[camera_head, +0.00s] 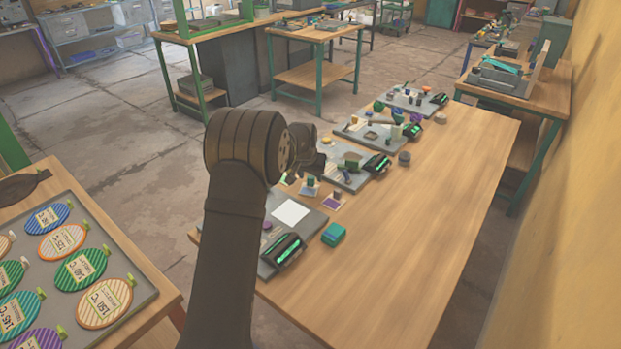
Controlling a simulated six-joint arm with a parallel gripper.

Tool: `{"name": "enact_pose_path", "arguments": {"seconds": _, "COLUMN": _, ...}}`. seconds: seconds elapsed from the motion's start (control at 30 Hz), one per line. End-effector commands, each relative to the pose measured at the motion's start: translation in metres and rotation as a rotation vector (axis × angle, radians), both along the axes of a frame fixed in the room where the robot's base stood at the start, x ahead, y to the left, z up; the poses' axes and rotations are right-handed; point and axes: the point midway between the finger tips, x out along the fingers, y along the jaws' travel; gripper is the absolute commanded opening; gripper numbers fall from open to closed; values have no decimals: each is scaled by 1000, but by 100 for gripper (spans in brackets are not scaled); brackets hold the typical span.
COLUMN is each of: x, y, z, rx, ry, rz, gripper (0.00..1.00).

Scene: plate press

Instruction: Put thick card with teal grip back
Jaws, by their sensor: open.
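Several small cards with upright grips stand on the near part of the long wooden table (420,220). One pale bluish card (310,191) has a dark green or teal grip. A purple card (333,203) to its right has a greenish grip. I cannot tell their thickness, or which one is the thick card with the teal grip. My gripper (310,168) is small and dark beyond my arm's elbow, above the cards' far side. It is open, its fingers are hard to make out, and no card shows in it.
A grey plate with a white square (290,211) and a dark device with a green display (282,251) lie nearest. A teal-green block (333,234) is beside them. More stations line the table's left side. The right side is clear. A tray of oval labels (148,291) is at left.

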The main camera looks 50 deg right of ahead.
Motion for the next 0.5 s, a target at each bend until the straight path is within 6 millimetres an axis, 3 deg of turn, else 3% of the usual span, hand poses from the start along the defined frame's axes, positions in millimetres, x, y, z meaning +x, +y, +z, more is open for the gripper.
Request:
{"name": "enact_pose_path", "arguments": {"seconds": 0.3, "x": -9, "y": 23, "z": 61, "rx": -1, "ry": 0, "rz": 0, "gripper": 45}}
{"name": "enact_pose_path", "arguments": {"seconds": 0.5, "x": -13, "y": 33, "z": 86, "rx": 1, "ry": 0, "rz": 0, "gripper": 45}}
